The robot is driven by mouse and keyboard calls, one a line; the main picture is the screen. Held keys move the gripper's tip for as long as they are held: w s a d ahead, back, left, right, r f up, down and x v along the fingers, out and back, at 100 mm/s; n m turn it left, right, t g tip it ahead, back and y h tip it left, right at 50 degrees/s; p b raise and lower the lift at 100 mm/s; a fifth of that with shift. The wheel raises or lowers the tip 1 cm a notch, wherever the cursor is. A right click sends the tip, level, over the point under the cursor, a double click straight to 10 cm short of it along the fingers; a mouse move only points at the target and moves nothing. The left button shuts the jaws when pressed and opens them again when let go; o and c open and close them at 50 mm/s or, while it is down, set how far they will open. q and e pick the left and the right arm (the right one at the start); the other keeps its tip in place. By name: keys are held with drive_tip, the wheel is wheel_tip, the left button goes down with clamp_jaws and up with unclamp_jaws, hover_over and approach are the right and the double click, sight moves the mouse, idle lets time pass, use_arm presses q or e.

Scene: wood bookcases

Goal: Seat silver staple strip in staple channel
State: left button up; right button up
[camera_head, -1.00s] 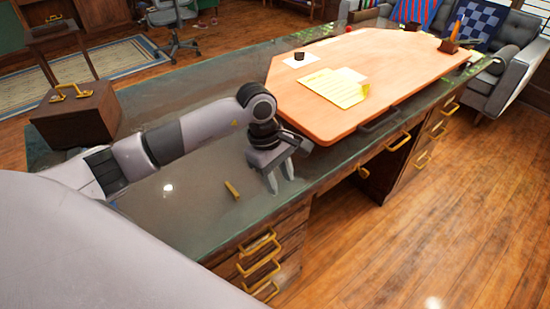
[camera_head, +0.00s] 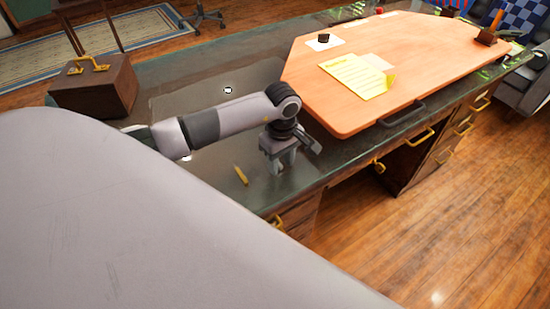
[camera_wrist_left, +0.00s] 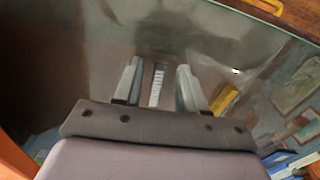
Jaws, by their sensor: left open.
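My left gripper (camera_head: 281,165) is open with its fingers pointing down at the dark glass desk top. In the left wrist view, the left gripper (camera_wrist_left: 158,72) has a pale silver ridged strip (camera_wrist_left: 157,88), apparently the staple strip, between its parted fingers. There is a gap on each side of the strip. The strip cannot be made out in the head view. A small yellow-gold bar (camera_head: 241,175) lies on the glass to the left of the gripper; it also shows in the wrist view (camera_wrist_left: 225,100) outside the fingers. No staple channel can be clearly recognized. My right gripper is out of view.
A raised wooden board (camera_head: 345,98) with a yellow paper (camera_head: 353,77) and a dark small object (camera_head: 323,38) lies right of the gripper. A brown case (camera_head: 95,88) stands at the left. The desk's front edge is close to the gripper. Glass behind my arm is clear.

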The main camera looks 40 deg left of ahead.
sight(281, 166)
use_arm(q)
drive_tip(key=shift+c, duration=0.3)
clamp_jaws()
drive_tip(key=shift+r, duration=0.1)
wheel_tip(281, 166, up, 20)
drive_tip(key=b, duration=0.2)
drive_tip(key=s+d+f+m, duration=0.5)
drive_tip(key=d+f+m, duration=0.1)
drive_tip(key=m, duration=0.8)
drive_tip(key=shift+s+d, duration=0.2)
drive_tip(key=shift+s, duration=0.05)
